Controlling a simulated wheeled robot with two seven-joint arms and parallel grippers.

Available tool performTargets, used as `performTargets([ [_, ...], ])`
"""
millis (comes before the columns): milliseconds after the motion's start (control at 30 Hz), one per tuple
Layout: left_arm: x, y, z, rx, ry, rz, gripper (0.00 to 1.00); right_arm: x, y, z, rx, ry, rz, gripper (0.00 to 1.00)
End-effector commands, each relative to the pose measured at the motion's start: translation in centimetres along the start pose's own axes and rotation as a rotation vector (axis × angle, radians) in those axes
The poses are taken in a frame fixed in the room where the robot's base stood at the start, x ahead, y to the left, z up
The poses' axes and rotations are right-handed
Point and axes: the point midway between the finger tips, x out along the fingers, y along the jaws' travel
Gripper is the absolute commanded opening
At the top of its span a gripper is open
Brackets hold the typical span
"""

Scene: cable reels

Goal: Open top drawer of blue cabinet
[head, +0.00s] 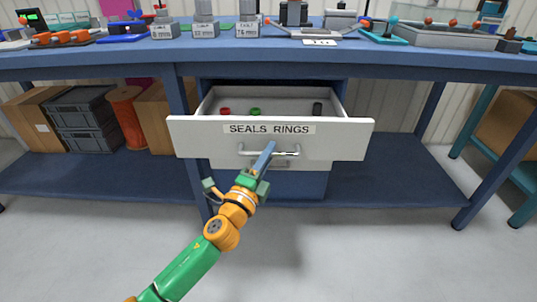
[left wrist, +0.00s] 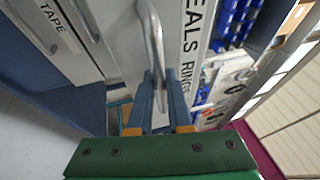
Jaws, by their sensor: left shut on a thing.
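The top drawer (head: 195,140) of the blue cabinet (head: 318,185) stands pulled out, its white front marked "SEALS RINGS". Inside it lie a red ring (head: 225,111), a green ring (head: 255,111) and a dark cylinder (head: 317,108). A metal bar handle (head: 286,153) is on the drawer front, and it also shows in the left wrist view (left wrist: 152,35). My left gripper (head: 268,155) has its blue fingers shut on this handle, one on each side in the left wrist view (left wrist: 160,95). My right gripper is not in view.
A blue workbench (head: 400,64) spans above the cabinet, with blocks and tools on top. Dark crates (head: 85,120), an orange reel (head: 127,118) and cardboard boxes (head: 155,115) stand on the lower shelf at left. A lower drawer marked "TAPE" (left wrist: 50,12) is closed. The floor in front is clear.

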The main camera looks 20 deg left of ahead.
Motion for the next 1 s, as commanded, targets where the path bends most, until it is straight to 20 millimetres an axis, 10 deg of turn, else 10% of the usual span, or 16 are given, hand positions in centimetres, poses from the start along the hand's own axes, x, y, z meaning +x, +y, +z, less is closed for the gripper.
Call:
performTargets([
  [67,0.0,0.0,0.0,0.000,0.000,0.000,0.00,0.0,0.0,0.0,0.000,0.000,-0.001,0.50],
  [133,0.0,0.0,0.0,0.000,0.000,0.000,0.28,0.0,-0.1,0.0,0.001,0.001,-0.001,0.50],
  [467,-0.2,0.1,0.0,0.000,0.000,0.001,0.30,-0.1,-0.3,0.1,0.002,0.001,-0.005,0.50],
  [1000,-11.5,0.2,0.0,-0.001,0.000,0.003,0.30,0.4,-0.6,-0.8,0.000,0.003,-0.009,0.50],
])
